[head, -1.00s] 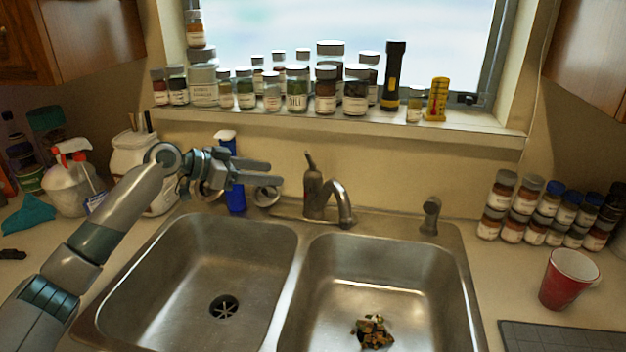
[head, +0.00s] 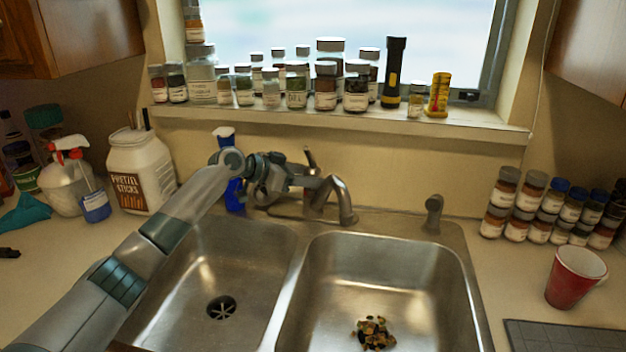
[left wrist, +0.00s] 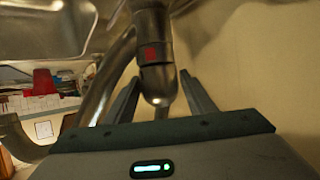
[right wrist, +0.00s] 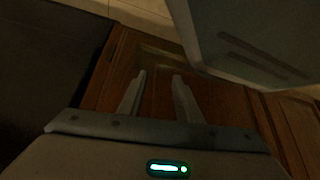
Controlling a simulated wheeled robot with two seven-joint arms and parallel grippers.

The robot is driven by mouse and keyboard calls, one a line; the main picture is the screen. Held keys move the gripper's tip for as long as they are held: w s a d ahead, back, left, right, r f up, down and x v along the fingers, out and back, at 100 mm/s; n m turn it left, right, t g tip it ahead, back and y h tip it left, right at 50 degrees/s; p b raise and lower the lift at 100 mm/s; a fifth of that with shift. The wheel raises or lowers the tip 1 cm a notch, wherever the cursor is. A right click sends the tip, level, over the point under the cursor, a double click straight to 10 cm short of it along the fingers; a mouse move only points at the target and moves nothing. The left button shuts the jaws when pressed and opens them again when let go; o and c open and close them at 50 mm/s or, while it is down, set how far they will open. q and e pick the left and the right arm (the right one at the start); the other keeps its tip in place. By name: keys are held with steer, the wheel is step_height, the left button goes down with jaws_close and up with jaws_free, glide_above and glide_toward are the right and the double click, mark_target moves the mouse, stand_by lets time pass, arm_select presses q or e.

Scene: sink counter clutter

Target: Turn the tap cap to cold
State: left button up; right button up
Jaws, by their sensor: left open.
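The metal tap (head: 341,200) stands behind the divider of the double sink, its spout curving over the right basin. Its cap with a short lever (head: 309,157) shows at the top of the tap body. My left gripper (head: 308,182) is at the tap body, partly covering it. In the left wrist view the rounded metal cap (left wrist: 158,84) with a red mark lies between the open fingers (left wrist: 160,78); I cannot tell whether they touch it. My right gripper (right wrist: 159,76) is open and empty, low before brown wooden cabinet fronts, outside the head view.
A blue spray bottle (head: 235,190) stands behind my left arm, near a pretzel jar (head: 140,172). Several spice jars and a flashlight (head: 394,72) line the window sill above. A sprayer (head: 433,213) stands right of the tap. Food scraps (head: 372,333) lie in the right basin.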

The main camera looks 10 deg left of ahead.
arm_select(q)
steer(key=shift+c, duration=0.4)
steer(key=c, duration=0.7)
